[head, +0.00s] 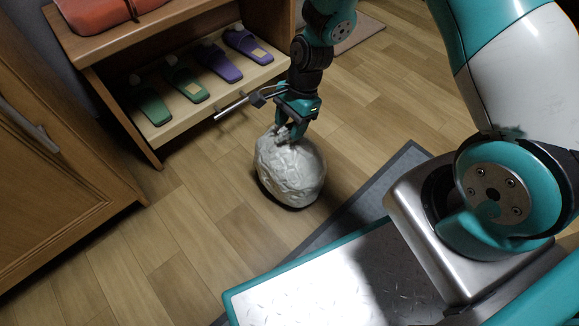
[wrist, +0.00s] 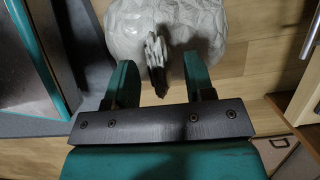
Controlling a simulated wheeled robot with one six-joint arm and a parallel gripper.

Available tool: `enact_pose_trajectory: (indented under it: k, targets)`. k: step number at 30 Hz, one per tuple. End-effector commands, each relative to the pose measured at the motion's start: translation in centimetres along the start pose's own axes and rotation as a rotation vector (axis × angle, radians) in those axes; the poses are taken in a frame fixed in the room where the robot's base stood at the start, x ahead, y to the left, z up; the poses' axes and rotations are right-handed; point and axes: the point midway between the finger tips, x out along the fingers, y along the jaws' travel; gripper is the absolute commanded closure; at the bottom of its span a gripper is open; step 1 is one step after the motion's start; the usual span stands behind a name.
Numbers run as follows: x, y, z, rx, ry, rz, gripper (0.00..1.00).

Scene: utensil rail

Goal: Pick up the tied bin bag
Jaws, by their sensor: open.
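The tied bin bag (head: 290,172) is a pale grey, crumpled round bundle standing on the wooden floor in the middle of the head view. In the wrist view the bag (wrist: 195,22) fills the top centre, with its twisted knot (wrist: 156,55) hanging between my fingers. My gripper (head: 290,133) is right at the top of the bag. In the wrist view my gripper (wrist: 158,85) is open, with one teal finger on each side of the knot. Neither finger clearly presses on the knot. The underside of the bag is hidden.
A wooden shoe bench (head: 210,105) with green and purple slippers stands behind the bag, an orange bag (head: 105,12) on its top. A wooden cabinet (head: 50,180) is at the left. A dark-edged mat (head: 375,185) lies right of the bag. Floor (head: 190,240) at front left is clear.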

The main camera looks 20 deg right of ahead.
Motion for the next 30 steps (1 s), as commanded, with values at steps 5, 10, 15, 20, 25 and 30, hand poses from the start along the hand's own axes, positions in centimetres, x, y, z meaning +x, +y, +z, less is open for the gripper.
enact_pose_trajectory:
  k: [5, 10, 15, 20, 25, 30]
  targets:
    - [2.9, 0.1, -0.2, -0.001, 0.000, 0.000, 0.51]
    - [2.8, 0.1, -0.1, 0.000, 0.000, -0.001, 0.51]
    - [2.7, 0.1, -0.1, -0.001, 0.000, -0.001, 0.72]
    - [2.7, 0.1, -0.1, -0.001, 0.000, 0.000, 1.00]
    - [2.7, 0.1, -0.1, 0.000, 0.000, 0.000, 1.00]
    - [2.7, 0.1, -0.1, 0.000, 0.000, 0.000, 1.00]
